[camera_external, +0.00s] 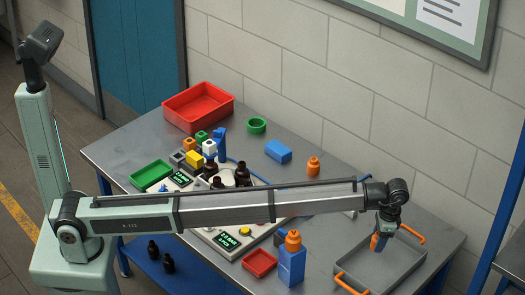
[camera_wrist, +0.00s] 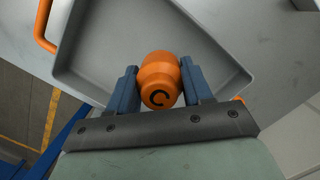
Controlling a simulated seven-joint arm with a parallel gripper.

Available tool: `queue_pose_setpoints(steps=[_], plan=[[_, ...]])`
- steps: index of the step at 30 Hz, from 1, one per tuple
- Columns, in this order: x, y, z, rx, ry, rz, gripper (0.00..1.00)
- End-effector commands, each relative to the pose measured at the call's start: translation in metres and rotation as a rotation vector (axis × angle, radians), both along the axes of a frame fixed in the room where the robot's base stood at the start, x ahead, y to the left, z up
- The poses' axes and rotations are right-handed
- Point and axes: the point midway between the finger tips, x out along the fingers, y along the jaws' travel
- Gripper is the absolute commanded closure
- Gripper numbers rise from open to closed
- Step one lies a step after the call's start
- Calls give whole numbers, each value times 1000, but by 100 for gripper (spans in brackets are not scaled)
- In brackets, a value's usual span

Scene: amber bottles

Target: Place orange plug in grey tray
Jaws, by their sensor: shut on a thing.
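The orange plug (camera_wrist: 159,82), rounded with a black C-shaped mark on its end, sits between the two blue fingers of my gripper (camera_wrist: 158,72) in the wrist view. The fingers press on it from both sides. In the external view my gripper (camera_external: 379,246) points down over the grey tray (camera_external: 352,262) at the right end of the table, with a bit of orange at its fingers. The tray has orange handles. Its bare floor shows around the plug in the wrist view (camera_wrist: 105,50). I cannot tell whether the plug touches the floor.
A blue block (camera_external: 291,268) with an orange top stands left of the tray, near a small red tray (camera_external: 259,262). Another orange piece (camera_external: 313,166) stands farther back. A red bin (camera_external: 198,108), green tray (camera_external: 152,175) and amber bottles (camera_external: 242,174) are farther left. A wall runs behind.

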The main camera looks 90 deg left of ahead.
Motion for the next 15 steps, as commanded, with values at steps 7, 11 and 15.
queue_pose_setpoints(steps=[7,11,15], plan=[[0,0,-29,1,0,-1,82],[0,0,-40,1,0,-1,82],[0,0,-58,1,0,-1,82]])
